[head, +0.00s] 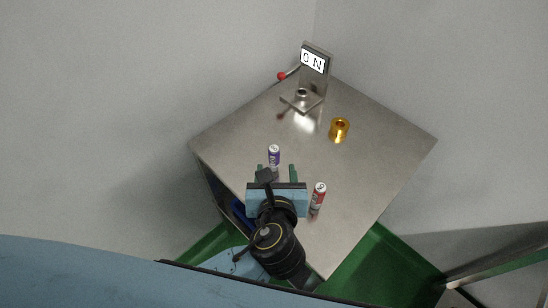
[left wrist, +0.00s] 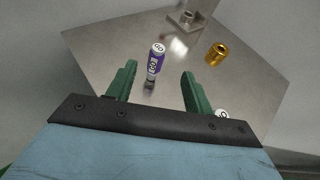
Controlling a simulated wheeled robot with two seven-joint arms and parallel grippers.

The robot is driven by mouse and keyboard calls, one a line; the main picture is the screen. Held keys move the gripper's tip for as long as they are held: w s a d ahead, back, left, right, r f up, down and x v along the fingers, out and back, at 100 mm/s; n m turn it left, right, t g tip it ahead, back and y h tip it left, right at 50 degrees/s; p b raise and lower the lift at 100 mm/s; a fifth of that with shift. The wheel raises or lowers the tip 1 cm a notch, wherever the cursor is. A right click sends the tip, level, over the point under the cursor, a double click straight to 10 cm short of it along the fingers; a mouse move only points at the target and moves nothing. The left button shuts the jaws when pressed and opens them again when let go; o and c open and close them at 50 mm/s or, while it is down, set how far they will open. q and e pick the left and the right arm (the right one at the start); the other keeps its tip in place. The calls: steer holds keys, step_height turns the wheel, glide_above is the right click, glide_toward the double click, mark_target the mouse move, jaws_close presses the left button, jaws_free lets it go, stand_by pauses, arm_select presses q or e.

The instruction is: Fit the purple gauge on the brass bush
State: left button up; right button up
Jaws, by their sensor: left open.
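The purple gauge (head: 274,156) is a small cylinder with a white top, standing upright on the grey metal table. It also shows in the left wrist view (left wrist: 156,62), ahead of and between my green fingers. The brass bush (head: 340,129) is a short gold ring with a hole in its top, standing on the table to the right of and beyond the gauge; it also shows in the left wrist view (left wrist: 217,53). My left gripper (head: 275,170) is open with its fingertips close to the gauge, not closed on it. My right gripper is not in view.
A red cylinder (head: 318,195) with a white top stands just right of my left gripper. A metal stand (head: 303,98) with an "ON" sign (head: 314,61) and a red-knobbed lever (head: 282,76) is at the table's far corner. The table's (head: 390,145) right side is clear.

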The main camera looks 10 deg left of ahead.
mark_target(274, 154)
arm_select(q)
steer(key=b+x, duration=0.1)
steer(key=x, duration=0.3)
steer(key=shift+w+a+f, duration=0.1)
steer(key=shift+w+f, duration=0.15)
steer(key=shift+w, duration=0.05)
steer(key=shift+b+x, duration=0.75)
steer(key=shift+x, duration=2.15)
steer(key=shift+s+a+f, duration=0.1)
steer(key=shift+f, duration=0.05)
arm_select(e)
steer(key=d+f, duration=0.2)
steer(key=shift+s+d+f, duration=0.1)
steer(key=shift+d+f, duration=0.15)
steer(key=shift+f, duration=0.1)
arm_select(q)
steer(key=shift+c, duration=0.4)
steer(key=c, duration=0.9)
steer(key=shift+c, duration=0.7)
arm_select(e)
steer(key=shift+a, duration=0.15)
